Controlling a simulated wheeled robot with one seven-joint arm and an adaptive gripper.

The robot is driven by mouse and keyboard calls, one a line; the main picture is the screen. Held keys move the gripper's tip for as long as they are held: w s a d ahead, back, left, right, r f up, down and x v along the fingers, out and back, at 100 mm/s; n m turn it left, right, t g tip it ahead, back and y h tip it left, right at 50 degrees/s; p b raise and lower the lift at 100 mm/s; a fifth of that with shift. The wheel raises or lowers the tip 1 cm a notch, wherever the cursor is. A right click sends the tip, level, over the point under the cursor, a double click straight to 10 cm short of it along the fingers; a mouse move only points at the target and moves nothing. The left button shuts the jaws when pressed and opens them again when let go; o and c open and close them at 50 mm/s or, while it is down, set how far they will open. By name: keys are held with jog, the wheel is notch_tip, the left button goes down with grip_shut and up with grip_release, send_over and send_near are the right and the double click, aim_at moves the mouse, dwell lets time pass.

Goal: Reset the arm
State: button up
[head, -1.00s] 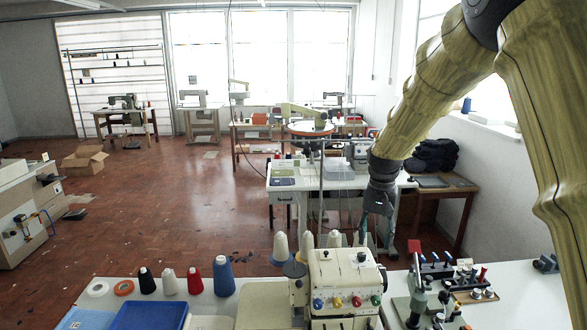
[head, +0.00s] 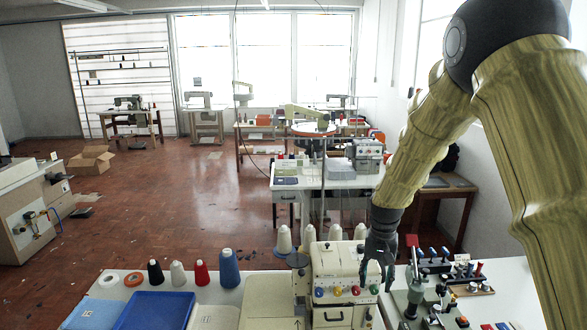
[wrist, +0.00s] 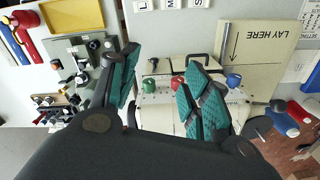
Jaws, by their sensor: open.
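My gripper (head: 377,276) hangs from my arm at the right of the head view, fingers pointing down. It is just right of the cream sewing machine (head: 338,272) with coloured knobs, and overlaps its right edge in the picture. In the wrist view my gripper (wrist: 160,95) shows two teal-padded fingers spread apart with nothing between them. The machine's cream body and knobs (wrist: 232,80) lie beyond the fingers there. I cannot tell the exact gap between fingers and machine.
A blue tray (head: 153,311) and several thread cones (head: 229,268) stand left of the machine. A green press (head: 414,300) and racks of small tools (head: 437,262) stand to the right. A "LAY HERE" board (wrist: 262,45) shows in the wrist view. Open floor (head: 185,210) lies behind.

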jog(key=s+f+n, duration=0.1)
jog(key=s+f, duration=0.6)
jog(key=f, duration=0.4)
jog(key=s+f, duration=0.8)
jog(key=f, duration=0.4)
jog(key=s+f, duration=0.3)
jog(key=s, duration=0.7)
jog(key=s+f+n, duration=0.1)
jog(key=s+f, duration=0.3)
jog(key=s, duration=0.6)
jog(key=s+f+n, duration=0.1)
jog(key=s+f, duration=0.3)
jog(key=s, duration=0.6)
jog(key=shift+s+f, duration=0.15)
jog(key=shift+s, duration=0.05)
jog(key=f+b, duration=0.9)
jog(key=shift+s+f+b, duration=0.2)
jog(key=shift+f+b, duration=0.15)
jog(key=shift+b, duration=0.05)
jog(key=shift+c, duration=0.2)
